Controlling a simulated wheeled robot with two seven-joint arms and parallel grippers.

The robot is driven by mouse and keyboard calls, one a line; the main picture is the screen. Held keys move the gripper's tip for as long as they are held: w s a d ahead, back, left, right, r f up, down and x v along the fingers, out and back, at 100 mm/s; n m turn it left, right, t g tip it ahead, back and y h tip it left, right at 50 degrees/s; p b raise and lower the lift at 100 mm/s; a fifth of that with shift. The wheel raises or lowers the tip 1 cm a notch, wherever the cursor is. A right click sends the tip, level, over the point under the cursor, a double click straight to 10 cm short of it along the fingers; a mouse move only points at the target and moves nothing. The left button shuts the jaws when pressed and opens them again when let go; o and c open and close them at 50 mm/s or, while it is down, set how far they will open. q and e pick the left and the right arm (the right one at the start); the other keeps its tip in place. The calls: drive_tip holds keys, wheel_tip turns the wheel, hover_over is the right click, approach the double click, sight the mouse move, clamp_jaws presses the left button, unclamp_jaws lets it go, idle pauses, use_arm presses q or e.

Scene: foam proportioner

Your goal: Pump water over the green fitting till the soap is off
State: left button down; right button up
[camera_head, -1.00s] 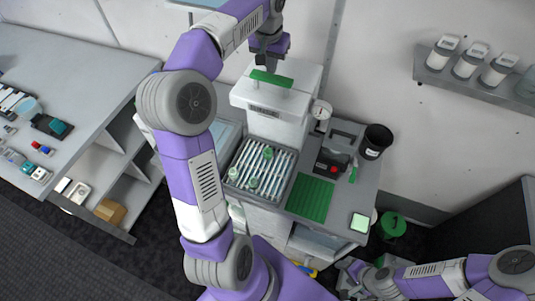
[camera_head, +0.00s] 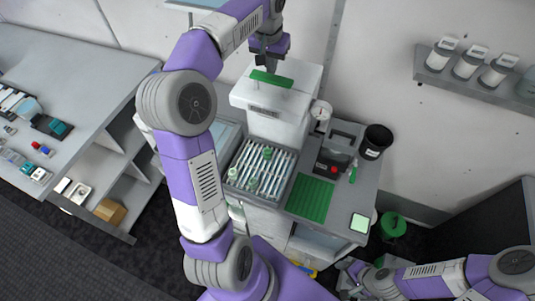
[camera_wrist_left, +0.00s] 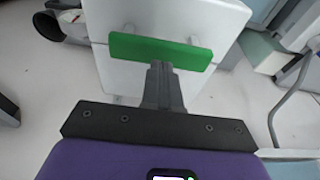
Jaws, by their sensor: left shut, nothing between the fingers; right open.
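A white box-shaped unit (camera_head: 276,122) stands at the back of the bench with a green bar handle (camera_head: 271,79) on its top. My left gripper (camera_head: 270,67) is shut with nothing in it, its fingertips at the green bar. In the left wrist view the closed fingers (camera_wrist_left: 161,72) reach the near edge of the green bar (camera_wrist_left: 140,48); I cannot tell whether they touch. Several small green fittings stand on a slatted rack (camera_head: 257,186) in front of the unit; one green fitting (camera_head: 267,153) sits near its back. My right gripper (camera_head: 346,272) is open, low at the bottom right.
A green ribbed mat (camera_head: 309,198), a dark box with a red button (camera_head: 332,162), a black cup (camera_head: 376,141) and a gauge (camera_head: 321,111) share the bench. A wall shelf (camera_head: 470,82) holds white-lidded jars. A side counter (camera_head: 70,90) stands left.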

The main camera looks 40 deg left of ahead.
sight(271, 78)
use_arm(q)
drive_tip(key=shift+f, duration=0.1)
idle(0.6)
drive_tip(key=shift+f+b, duration=1.7)
drive_tip(key=shift+f, duration=0.8)
drive_tip(key=shift+r+p, duration=2.4)
drive_tip(key=shift+r, duration=0.15)
